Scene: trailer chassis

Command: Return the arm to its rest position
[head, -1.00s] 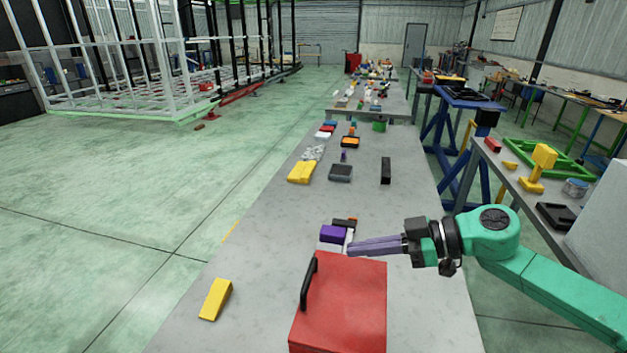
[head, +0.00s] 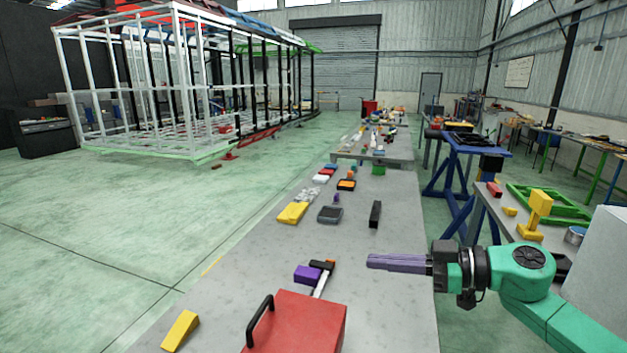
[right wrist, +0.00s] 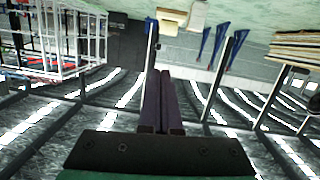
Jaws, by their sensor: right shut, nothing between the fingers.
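My right gripper (head: 372,261) comes in from the right on a green arm, above the right part of the long grey table (head: 225,290). Its long purple fingers lie together, shut and empty, and point left. In the right wrist view the fingers (right wrist: 160,85) also lie side by side with nothing between them. The gripper is to the right of a purple block (head: 307,274) and a hammer-like tool (head: 322,280), apart from both. My left gripper is not in view.
A red toolbox (head: 300,325) with a black handle stands at the table's near end. A yellow wedge (head: 180,331) lies to its left. A black block (head: 375,214) lies beyond the gripper. A side bench (head: 490,205) and blue stand (head: 450,165) are to the right.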

